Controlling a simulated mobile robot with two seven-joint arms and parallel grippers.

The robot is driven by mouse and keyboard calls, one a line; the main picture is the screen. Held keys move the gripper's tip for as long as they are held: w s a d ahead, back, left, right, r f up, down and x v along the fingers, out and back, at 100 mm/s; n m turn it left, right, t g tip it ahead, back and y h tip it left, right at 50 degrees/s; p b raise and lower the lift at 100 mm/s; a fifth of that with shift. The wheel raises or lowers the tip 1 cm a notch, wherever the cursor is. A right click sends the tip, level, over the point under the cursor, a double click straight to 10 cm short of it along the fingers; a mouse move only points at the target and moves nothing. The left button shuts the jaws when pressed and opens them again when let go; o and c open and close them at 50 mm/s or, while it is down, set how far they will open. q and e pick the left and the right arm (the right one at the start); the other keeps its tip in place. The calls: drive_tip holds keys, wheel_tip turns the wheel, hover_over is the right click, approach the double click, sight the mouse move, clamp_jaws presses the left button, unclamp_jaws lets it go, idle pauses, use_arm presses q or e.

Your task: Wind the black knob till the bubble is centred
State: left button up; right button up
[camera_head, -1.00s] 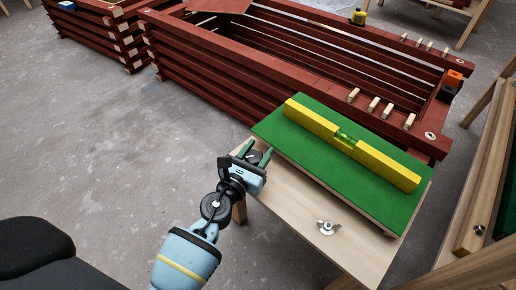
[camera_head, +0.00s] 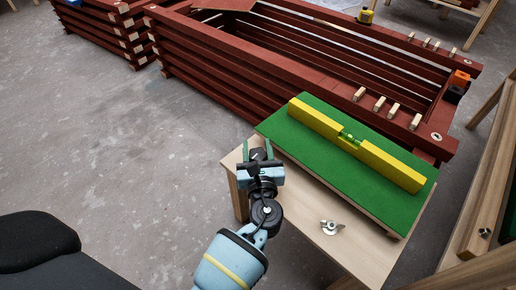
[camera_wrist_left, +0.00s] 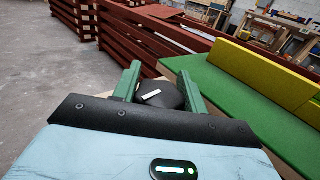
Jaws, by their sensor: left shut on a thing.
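A yellow spirit level (camera_head: 390,165) lies on a green board (camera_head: 300,150) on a small wooden table. Its green vial (camera_head: 349,138) is in the middle; the bubble is too small to place. My left gripper (camera_head: 258,150) is at the table's left corner, beside the board's left end. It is shut on the black knob (camera_wrist_left: 160,95), which sits between its green fingers in the left wrist view and carries a pale mark. In the head view the gripper mostly hides the knob. My right gripper is not in view.
A metal wing nut (camera_head: 332,227) sits on the bare front of the wooden table (camera_head: 300,218). Dark red stacked battens (camera_head: 215,65) stand behind, with small wood blocks on top. A wooden frame (camera_head: 490,190) stands at the right.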

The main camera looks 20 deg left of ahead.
use_arm(q)
drive_tip(key=shift+f, duration=0.1)
idle(0.3)
drive_tip(key=o, duration=0.9)
drive_tip(key=shift+o, duration=0.3)
